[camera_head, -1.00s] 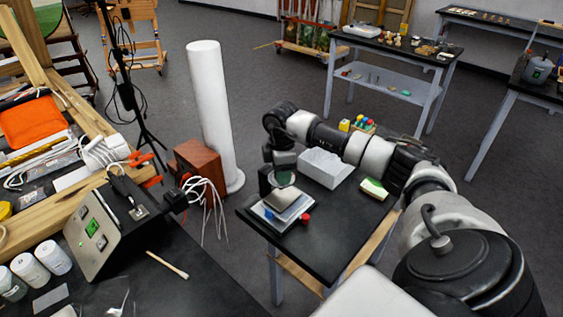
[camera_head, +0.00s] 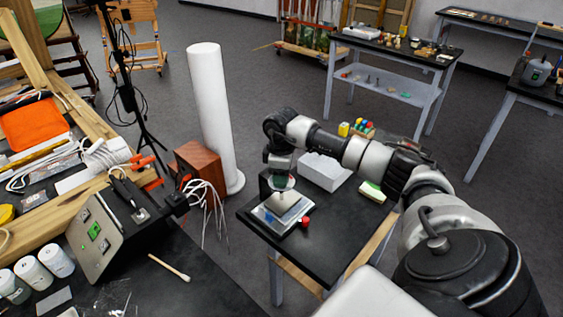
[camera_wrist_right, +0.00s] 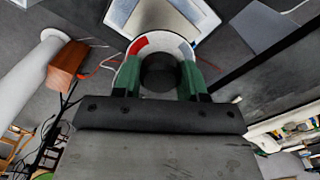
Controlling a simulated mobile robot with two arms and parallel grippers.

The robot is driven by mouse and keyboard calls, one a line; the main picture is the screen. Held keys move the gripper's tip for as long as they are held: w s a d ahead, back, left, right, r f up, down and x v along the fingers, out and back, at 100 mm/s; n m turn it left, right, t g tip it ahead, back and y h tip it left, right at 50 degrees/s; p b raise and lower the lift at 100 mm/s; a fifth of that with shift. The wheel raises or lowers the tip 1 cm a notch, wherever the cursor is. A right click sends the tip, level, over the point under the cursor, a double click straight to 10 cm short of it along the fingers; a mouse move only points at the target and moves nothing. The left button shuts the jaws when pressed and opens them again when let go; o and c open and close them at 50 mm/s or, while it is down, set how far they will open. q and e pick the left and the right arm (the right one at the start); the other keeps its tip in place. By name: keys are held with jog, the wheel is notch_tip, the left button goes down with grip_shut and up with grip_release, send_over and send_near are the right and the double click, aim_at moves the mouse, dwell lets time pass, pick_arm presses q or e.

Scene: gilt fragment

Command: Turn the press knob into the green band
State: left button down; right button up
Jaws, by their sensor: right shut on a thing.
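The press (camera_head: 262,222) stands on the small black table, with light flat plates under its head. Its round pale dial (camera_head: 283,183) sits below my right gripper (camera_head: 281,164). In the right wrist view the dark round press knob (camera_wrist_right: 160,73) is between the two green fingers of the right gripper (camera_wrist_right: 161,80), which are shut on it. The dial around the knob (camera_wrist_right: 160,40) shows a white face with a red patch and a blue-grey patch. I cannot make out a green band; the fingers and hand cover part of the dial. My left gripper is not in view.
A red round part (camera_head: 304,222) is at the press's front right. A white column (camera_head: 210,115) and wooden box (camera_head: 196,160) stand left.

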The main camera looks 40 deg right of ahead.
jog(key=shift+w+d+r, duration=0.1)
jog(key=shift+r, duration=0.05)
jog(key=o, duration=0.9)
jog(key=shift+o, duration=0.2)
notch_tip(320, 180, up, 11)
jog(key=b, duration=0.2)
jog(key=shift+f, duration=0.2)
jog(key=shift+f, duration=0.1)
